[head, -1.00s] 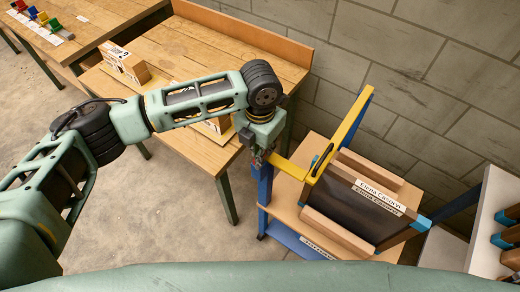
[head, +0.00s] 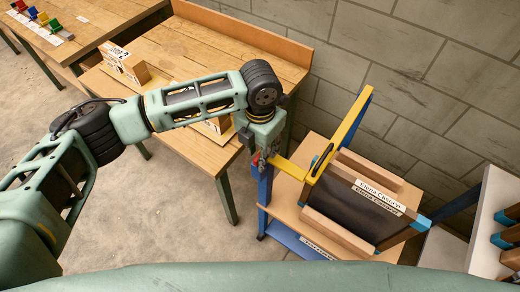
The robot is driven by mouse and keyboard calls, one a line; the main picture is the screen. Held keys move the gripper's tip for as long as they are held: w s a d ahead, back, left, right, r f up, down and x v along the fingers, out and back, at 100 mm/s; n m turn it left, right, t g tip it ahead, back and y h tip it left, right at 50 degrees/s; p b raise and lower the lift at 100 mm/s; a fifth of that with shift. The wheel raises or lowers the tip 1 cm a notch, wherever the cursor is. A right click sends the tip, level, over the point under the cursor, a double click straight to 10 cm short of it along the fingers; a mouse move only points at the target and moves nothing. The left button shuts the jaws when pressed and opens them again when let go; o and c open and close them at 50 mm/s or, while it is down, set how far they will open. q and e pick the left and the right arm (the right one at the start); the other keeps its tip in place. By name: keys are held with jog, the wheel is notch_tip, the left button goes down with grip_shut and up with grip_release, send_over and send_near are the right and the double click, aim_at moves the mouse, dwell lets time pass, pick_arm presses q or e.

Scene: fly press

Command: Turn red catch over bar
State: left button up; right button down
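My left gripper (head: 262,160) points down at the left end of the yellow bar (head: 290,168), beside the blue post (head: 265,187). A small red part, likely the red catch (head: 256,159), shows at the gripper's fingertips on top of the post. The gripper and wrist hide most of it, so its angle to the bar is unclear. I cannot tell whether the fingers are open or shut on it. The yellow bar runs level to the yellow upright frame (head: 341,135). My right gripper is not in view.
A wooden bench (head: 190,50) with a carton (head: 124,64) is behind my arm. A block wall closes the back. A rack (head: 495,220) stands at right.

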pick_arm(q)
notch_tip(320, 180, up, 12)
dwell(0.6)
